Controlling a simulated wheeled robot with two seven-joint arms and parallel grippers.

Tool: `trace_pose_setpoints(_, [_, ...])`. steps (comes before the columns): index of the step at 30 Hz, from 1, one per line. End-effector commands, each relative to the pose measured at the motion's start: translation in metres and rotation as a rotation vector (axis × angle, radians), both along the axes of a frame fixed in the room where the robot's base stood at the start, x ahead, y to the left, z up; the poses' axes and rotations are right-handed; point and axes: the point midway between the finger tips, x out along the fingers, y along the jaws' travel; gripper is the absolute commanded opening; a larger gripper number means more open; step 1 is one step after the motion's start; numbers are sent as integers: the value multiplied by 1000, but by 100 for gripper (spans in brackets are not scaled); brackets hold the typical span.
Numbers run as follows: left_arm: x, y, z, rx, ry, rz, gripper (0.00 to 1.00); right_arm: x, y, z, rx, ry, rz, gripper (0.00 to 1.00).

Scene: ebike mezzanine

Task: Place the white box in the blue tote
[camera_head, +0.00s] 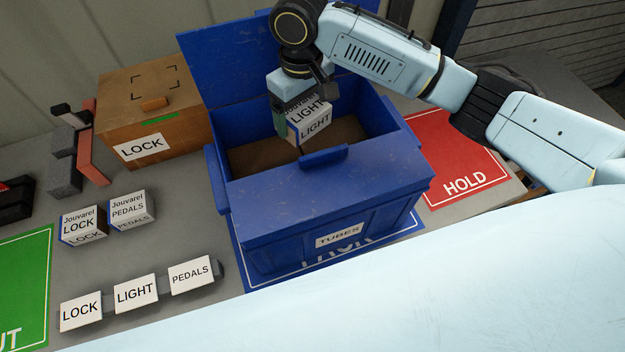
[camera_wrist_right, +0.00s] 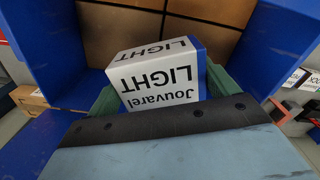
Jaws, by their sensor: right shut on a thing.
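The white box (camera_head: 314,117) is labelled "Jouvarel LIGHT" and has a blue side. My right gripper (camera_head: 296,120) is shut on it and holds it inside the opening of the blue tote (camera_head: 300,205). In the right wrist view the white box (camera_wrist_right: 160,78) sits between the green fingers, above the brown tote floor (camera_wrist_right: 130,35). I cannot tell whether the box touches the floor. The tote's lid stands open at the back, and its front carries a "TUBES" label. My left gripper is not in view.
Two white boxes, Jouvarel LOCK (camera_head: 83,224) and PEDALS (camera_head: 131,209), stand at left. Name cards (camera_head: 135,292) line the front. A brown LOCK box (camera_head: 155,110) stands left of the tote. A red HOLD mat (camera_head: 455,160) is at right, a green mat (camera_head: 25,285) at left.

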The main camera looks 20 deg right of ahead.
Motion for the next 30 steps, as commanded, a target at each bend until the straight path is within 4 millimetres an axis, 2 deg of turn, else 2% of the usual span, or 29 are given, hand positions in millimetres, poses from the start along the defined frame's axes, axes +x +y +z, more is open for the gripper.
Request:
trace_pose_setpoints(1, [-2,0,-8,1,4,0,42,0,0,-8,0,-1,-1,54])
trace_pose_setpoints(3, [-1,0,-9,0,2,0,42,0,0,-12,0,0,-1,54])
trace_pose_setpoints(12, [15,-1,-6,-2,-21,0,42,0,0,-61,0,1,-1,54])
trace_pose_setpoints(19, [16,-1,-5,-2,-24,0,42,0,0,-80,-1,1,0,54])
trace_pose_setpoints(25, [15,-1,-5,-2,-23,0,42,0,0,-107,0,1,-1,54])
trace_pose_setpoints(30, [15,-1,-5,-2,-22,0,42,0,0,-109,1,-2,0,54])
